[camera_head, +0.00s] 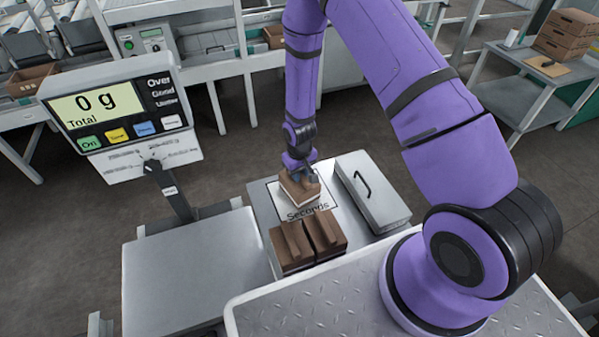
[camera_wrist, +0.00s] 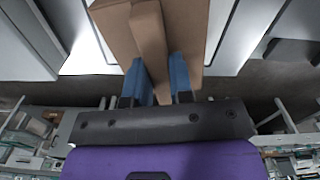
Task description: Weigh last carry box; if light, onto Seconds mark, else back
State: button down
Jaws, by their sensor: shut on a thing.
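My gripper (camera_head: 304,172) is shut on the handle of a brown carry box (camera_head: 299,190), at the white Seconds mark (camera_head: 318,213). In the wrist view the blue fingers (camera_wrist: 160,82) close on the ridge of the box (camera_wrist: 118,32). I cannot tell whether the box rests on the mark or hangs just above it. Two more brown carry boxes (camera_head: 292,247) (camera_head: 325,233) stand side by side in front of the mark. The scale's pan (camera_head: 190,275) is empty, and its display (camera_head: 97,104) reads 0 g.
A grey lidded case (camera_head: 371,190) with a black handle lies right of the mark. The scale's post (camera_head: 170,188) rises behind the pan. Brown cartons (camera_head: 568,35) sit on a side table at the far right. Benches line the back, with open floor between.

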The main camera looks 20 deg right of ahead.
jog(key=shift+f, duration=0.2)
jog(key=c, duration=0.9)
grip_release()
jog(key=c, duration=0.3)
jog(key=shift+c, duration=0.2)
jog(key=shift+r, duration=0.1)
jog(key=shift+r, duration=3.45)
